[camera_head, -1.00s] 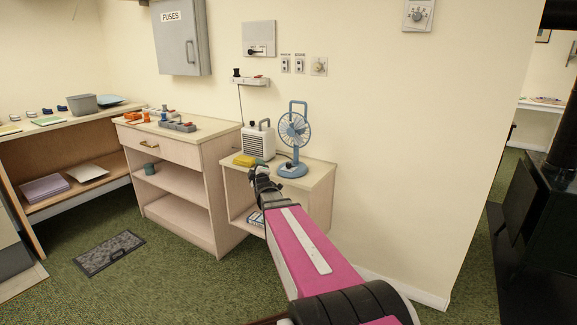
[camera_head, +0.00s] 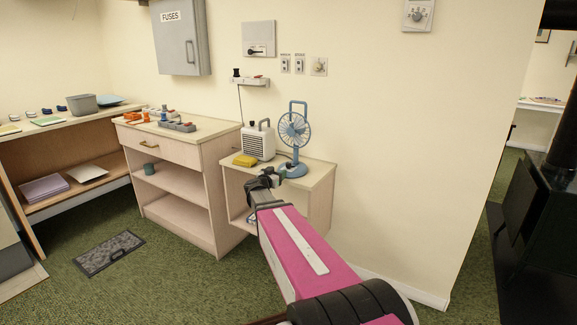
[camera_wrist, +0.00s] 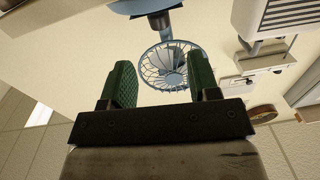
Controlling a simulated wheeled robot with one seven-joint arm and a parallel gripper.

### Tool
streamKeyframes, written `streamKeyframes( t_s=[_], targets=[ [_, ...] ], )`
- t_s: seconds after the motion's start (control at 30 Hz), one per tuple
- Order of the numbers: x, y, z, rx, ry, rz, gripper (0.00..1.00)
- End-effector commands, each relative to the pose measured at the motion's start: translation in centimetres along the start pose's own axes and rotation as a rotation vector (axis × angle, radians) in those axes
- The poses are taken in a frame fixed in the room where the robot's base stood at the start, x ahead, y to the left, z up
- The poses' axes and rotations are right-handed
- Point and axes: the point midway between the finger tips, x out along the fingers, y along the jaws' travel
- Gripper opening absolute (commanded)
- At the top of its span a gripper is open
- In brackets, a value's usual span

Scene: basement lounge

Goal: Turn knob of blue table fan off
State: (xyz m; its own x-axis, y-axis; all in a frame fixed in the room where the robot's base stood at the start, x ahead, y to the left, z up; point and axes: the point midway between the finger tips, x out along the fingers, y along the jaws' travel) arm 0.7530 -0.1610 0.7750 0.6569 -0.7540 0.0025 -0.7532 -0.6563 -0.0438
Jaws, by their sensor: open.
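The blue table fan (camera_head: 294,130) stands upright on a small wooden wall shelf. In the wrist view its round wire cage (camera_wrist: 165,66) shows between and beyond my fingers, upside down, with its blue base (camera_wrist: 140,6) at the top edge. A small dark part (camera_wrist: 160,20) shows by the base; I cannot tell if it is the knob or which way the knob is turned. My gripper (camera_head: 280,172) is at the front of the shelf, close to the fan's base. Its two green fingers (camera_wrist: 160,66) are apart with nothing between them. I cannot tell whether they touch the fan.
A white heater (camera_head: 258,142) stands left of the fan on the shelf (camera_head: 318,172), with a yellow object (camera_head: 244,160) in front of it. A wooden cabinet (camera_head: 185,150) stands to the left. A wall switch box (camera_head: 259,39) hangs above. The wall right of the shelf is bare.

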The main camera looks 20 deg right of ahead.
Motion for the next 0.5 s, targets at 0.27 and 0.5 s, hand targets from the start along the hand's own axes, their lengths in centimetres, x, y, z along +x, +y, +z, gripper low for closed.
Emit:
streamKeyframes(
  t_s=[0.27, 0.5],
  targets=[
    [3.5, -0.1, 0.1, 0.003, -0.003, 0.004, 0.56],
    [7.7, -0.1, 0.1, 0.003, -0.002, 0.003, 0.56]
  ],
)
